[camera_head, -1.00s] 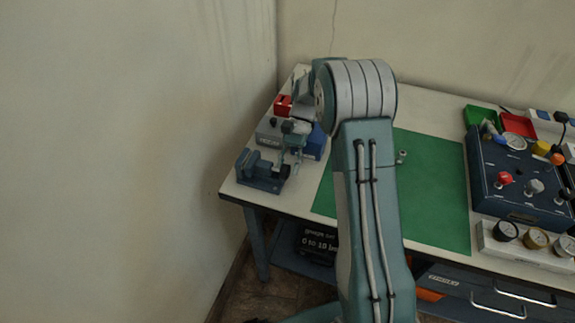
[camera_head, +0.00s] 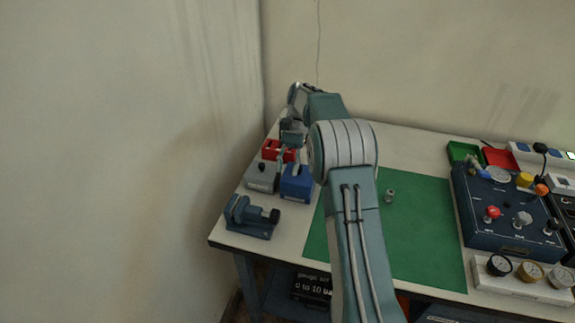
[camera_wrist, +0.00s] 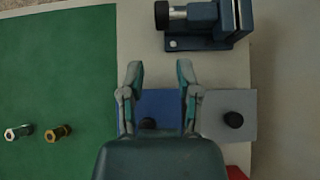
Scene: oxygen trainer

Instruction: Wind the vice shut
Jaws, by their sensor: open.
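The blue vice (camera_head: 252,220) stands near the left front corner of the bench. It also shows at the top of the wrist view (camera_wrist: 207,22), partly cut off by the frame edge. Its black round handle (camera_wrist: 162,15) sits on a metal screw and also shows on the vice's right side in the head view (camera_head: 274,215). A narrow gap shows between the jaw plates. My gripper (camera_wrist: 159,70) is open and empty, its fingers apart over the blue block and pointing towards the vice. It does not touch the handle.
The blue block (camera_head: 296,184) and a grey block with a black knob (camera_head: 262,177) stand behind the vice, with a red box (camera_head: 278,150) beyond. Small fittings (camera_wrist: 57,133) lie on the green mat (camera_head: 425,225). A blue gauge panel (camera_head: 505,210) is at right. A wall is close at left.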

